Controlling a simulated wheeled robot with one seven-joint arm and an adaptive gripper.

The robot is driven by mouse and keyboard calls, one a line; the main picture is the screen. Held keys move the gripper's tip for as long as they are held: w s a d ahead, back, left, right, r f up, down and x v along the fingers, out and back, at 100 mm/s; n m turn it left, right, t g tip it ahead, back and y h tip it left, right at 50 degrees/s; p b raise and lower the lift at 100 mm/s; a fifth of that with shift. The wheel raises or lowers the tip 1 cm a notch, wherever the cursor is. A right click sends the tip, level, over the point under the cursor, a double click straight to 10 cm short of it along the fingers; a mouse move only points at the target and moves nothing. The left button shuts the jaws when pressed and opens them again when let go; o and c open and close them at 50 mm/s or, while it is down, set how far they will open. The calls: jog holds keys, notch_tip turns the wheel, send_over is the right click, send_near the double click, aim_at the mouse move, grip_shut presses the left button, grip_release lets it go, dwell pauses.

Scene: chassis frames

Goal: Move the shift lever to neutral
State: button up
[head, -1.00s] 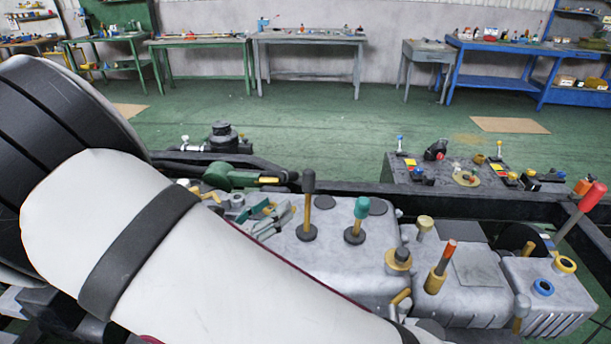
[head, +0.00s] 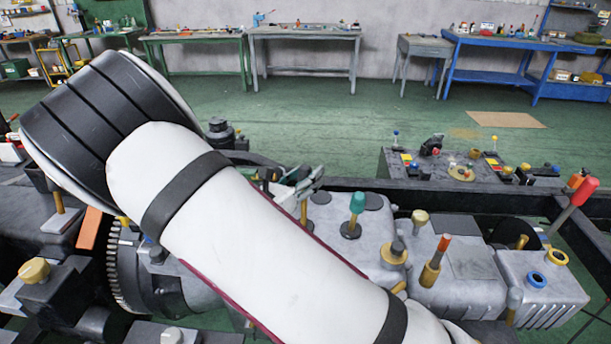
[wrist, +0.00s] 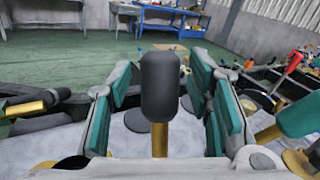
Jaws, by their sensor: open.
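A lever with a black knob (wrist: 160,85) and a brass shaft stands upright in the middle of the wrist view. My gripper (wrist: 162,100) is open, with one grey and teal finger on each side of the knob; I see gaps between the knob and the fingers. In the head view my gripper (head: 307,182) shows only in part past my arm. The brass shaft (head: 304,212) shows below it, and the black knob is hidden there. No label marks which lever is the shift lever. A teal-knobbed lever (head: 355,208) stands just right; it also shows in the wrist view (wrist: 298,118).
Black chassis rails (head: 470,205) run behind. A control panel (head: 400,168) lies beyond them. Workbenches line the far wall.

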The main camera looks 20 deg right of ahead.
grip_shut()
jog(key=shift+s+a+r+m+t+h+p, duration=0.15)
jog(key=shift+s+a+m+t+h, duration=0.25)
jog(key=shift+s, duration=0.3)
jog(key=shift+s+a+r+m+t+h+p, duration=0.15)
jog(key=shift+s+m+h, duration=0.25)
jog(key=shift+s+h, duration=0.3)
jog(key=shift+s+a+r+m+t+h, duration=0.15)
jog(key=shift+s+a+m+t+h, duration=0.2)
jog(key=shift+s, duration=0.4)
grip_release()
jog(key=v, duration=1.2)
jog(key=shift+w, duration=0.1)
